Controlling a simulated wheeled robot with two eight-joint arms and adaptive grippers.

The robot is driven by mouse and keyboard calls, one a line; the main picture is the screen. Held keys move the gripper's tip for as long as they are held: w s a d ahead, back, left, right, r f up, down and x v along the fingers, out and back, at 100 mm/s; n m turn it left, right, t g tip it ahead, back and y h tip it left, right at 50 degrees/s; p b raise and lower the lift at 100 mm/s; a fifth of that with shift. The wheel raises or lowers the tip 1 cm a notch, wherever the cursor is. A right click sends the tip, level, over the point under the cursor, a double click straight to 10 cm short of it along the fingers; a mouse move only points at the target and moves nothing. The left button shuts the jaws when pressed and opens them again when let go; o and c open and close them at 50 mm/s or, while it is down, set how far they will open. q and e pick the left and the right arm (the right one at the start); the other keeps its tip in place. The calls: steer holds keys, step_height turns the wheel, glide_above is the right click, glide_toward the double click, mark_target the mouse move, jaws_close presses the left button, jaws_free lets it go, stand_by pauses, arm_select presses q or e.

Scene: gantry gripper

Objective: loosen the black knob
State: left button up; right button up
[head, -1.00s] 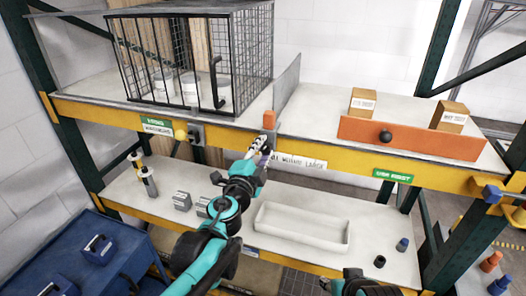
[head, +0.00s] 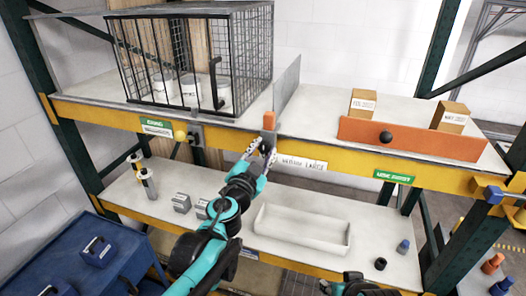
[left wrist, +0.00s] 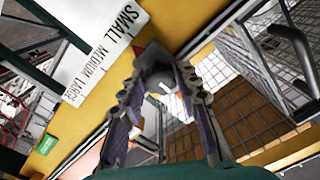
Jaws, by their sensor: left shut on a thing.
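My left gripper (head: 263,150) is at the yellow front beam of the upper shelf, below the upright grey divider (head: 287,90). Its fingers stand on both sides of a dark round knob (head: 266,146) and are shut on it. In the left wrist view the knob (left wrist: 158,80) shows as a grey-dark round shape between the left fingers (left wrist: 163,105), partly hidden by them. Another black ball-shaped knob (head: 386,137) sits on the orange panel (head: 430,142) at the right, away from both arms.
A black wire cage (head: 180,65) stands on the upper shelf at the left. A size label (head: 305,164) is on the beam beside the left gripper. A white tray (head: 300,232) and grey blocks (head: 182,203) are on the lower shelf. A blue cart (head: 60,255) stands lower left.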

arm_select(q)
steer(key=shift+f, duration=0.1)
stand_by(0.3)
steer(key=o, duration=1.2)
steer(key=shift+c, duration=0.2)
steer(key=v, duration=1.2)
